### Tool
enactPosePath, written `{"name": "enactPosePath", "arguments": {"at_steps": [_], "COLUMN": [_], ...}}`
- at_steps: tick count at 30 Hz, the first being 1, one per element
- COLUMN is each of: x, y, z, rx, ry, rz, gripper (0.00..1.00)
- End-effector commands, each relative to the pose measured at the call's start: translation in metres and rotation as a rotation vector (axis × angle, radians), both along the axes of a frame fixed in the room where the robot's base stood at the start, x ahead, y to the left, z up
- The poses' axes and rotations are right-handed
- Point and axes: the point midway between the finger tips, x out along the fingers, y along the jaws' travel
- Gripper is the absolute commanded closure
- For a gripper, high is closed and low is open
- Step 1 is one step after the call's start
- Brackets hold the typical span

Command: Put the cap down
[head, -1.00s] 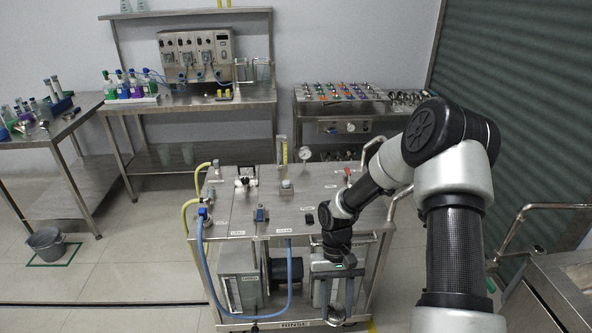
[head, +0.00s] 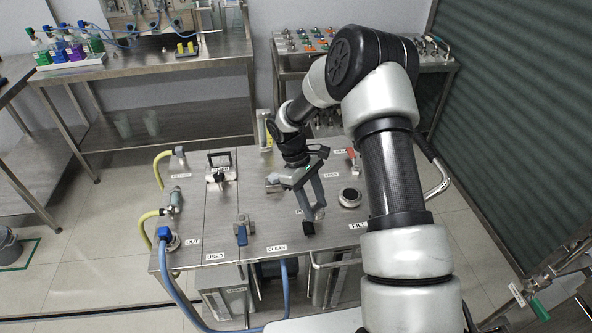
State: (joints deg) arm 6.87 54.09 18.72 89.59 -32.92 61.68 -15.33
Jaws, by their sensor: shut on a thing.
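My gripper (head: 313,211) points down over the right part of the skid's steel top (head: 270,215). Its jaws are shut on a small metallic thing at the tips, which I take to be the cap (head: 319,213). The fingers hide much of it. Whether it touches the top or hangs just above it, I cannot tell. A round silver fitting with a dark middle (head: 349,197) sits on the top to the right of the gripper, near the FILL label.
A black part (head: 308,228) lies just below the fingertips. Bare steel shows between the valve and clamp.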

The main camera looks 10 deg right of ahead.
Motion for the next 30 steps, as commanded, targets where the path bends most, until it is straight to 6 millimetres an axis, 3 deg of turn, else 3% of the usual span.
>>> {"name": "enactPosePath", "arguments": {"at_steps": [1, 6, 15, 24, 30], "x": [0.017, 0.067, 0.141, 0.190, 0.205], "y": [0.000, -0.007, -0.017, -0.021, -0.020], "z": [-0.007, 0.000, 0.023, 0.049, 0.061], "rx": [-0.005, -0.003, -0.004, 0.000, 0.003], "ry": [-0.006, -0.005, -0.007, -0.006, -0.003], "rz": [0.131, 0.602, 1.341, 1.873, 2.057], "gripper": [0.88, 0.88, 0.88, 0.88, 0.88]}}
